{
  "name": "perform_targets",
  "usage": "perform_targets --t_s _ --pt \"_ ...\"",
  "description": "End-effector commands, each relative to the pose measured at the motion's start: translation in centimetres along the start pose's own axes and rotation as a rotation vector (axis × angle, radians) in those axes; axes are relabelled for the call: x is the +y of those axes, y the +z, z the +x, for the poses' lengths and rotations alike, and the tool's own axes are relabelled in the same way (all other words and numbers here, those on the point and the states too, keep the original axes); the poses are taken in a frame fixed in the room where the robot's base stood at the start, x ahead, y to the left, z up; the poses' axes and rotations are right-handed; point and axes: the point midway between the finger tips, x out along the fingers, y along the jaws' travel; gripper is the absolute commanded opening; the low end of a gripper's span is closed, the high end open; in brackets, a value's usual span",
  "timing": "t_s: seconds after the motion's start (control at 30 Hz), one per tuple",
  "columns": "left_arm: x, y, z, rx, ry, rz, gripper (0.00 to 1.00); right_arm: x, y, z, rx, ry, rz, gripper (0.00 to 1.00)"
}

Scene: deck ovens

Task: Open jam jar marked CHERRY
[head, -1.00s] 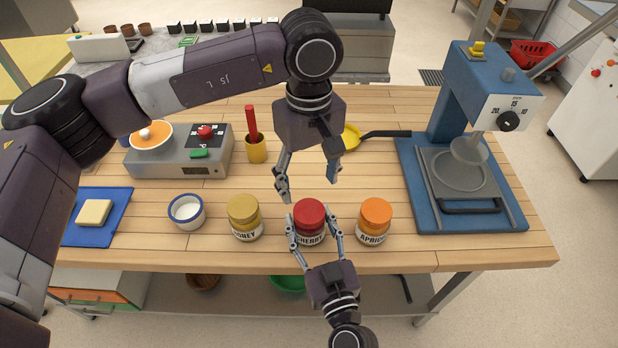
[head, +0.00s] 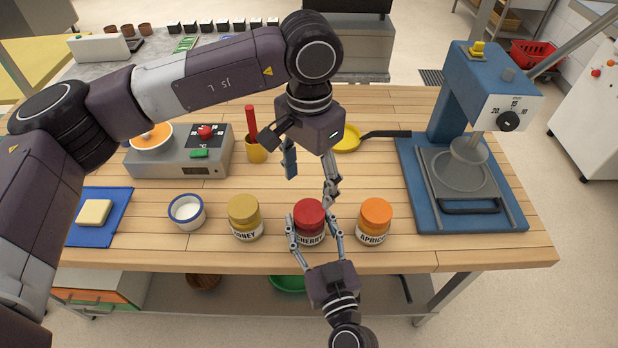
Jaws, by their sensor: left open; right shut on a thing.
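The CHERRY jar (head: 311,238) stands upright near the front edge of the wooden table, with its red lid (head: 309,214) on. My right gripper (head: 312,238) comes from the front and is shut on the jar, a finger on each side. My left gripper (head: 309,188) hangs above and just behind the red lid. It is open and empty, its fingers apart and turned, one at the left and one at the right.
A HONEY jar (head: 245,220) stands left of the cherry jar and an APRICOT jar (head: 375,223) right of it. A white cup (head: 186,211), a hot plate unit (head: 190,166), a yellow pan (head: 347,140) and a blue press (head: 460,190) stand farther out.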

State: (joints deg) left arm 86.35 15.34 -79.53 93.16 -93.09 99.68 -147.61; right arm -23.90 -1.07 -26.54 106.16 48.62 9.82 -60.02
Motion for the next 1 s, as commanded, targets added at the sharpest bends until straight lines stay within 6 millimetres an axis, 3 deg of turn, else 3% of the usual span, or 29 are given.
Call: perform_targets --t_s 0.5,0.9,1.0 --pt "0.0 0.1 6.9 -0.003 0.001 0.002 0.61 0.0 0.0 0.0 0.000 0.001 -0.001 0.00" --pt "0.0 0.0 7.8 -0.001 0.000 0.002 0.61 0.0 0.0 0.0 0.000 0.001 -0.001 0.00" --pt "0.0 0.0 7.8 -0.001 0.000 0.002 0.52 0.0 0.0 0.0 0.000 0.001 -0.001 0.00"
